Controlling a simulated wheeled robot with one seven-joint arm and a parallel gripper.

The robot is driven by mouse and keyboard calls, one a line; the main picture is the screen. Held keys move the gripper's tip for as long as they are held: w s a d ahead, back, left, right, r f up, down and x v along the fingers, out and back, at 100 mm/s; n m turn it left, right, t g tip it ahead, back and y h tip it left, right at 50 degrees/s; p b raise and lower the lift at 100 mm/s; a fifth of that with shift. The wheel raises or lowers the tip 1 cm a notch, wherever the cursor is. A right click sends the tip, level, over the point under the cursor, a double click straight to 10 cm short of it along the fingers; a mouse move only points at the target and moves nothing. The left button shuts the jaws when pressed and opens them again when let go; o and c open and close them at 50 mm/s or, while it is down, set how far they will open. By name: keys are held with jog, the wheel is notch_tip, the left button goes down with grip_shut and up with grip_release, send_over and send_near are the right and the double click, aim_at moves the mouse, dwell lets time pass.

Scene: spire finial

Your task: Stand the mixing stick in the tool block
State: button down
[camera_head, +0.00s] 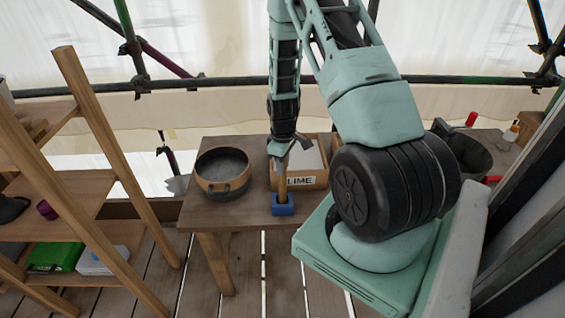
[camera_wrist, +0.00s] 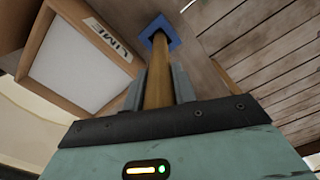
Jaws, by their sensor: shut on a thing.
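The mixing stick (camera_head: 283,184) is a brown wooden rod, close to upright, below my gripper (camera_head: 283,152). In the wrist view my gripper (camera_wrist: 160,85) is shut on the mixing stick (camera_wrist: 158,62), with a grey finger on each side of it. The tool block (camera_head: 283,209) is a small blue block at the front edge of the wooden table. The stick's lower end meets the tool block, also seen in the wrist view (camera_wrist: 153,27); it appears to be in the block's opening, but the depth is hidden.
A wooden box labelled LIME (camera_head: 301,182) stands just behind and right of the block. A round pan (camera_head: 223,172) is on the table (camera_head: 240,215) to the left. A wooden shelf (camera_head: 75,190) stands at far left. My arm hides part of the right side.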

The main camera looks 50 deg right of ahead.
jog(key=shift+f, duration=0.2)
jog(key=shift+f, duration=0.15)
jog(key=c, duration=1.1)
grip_release()
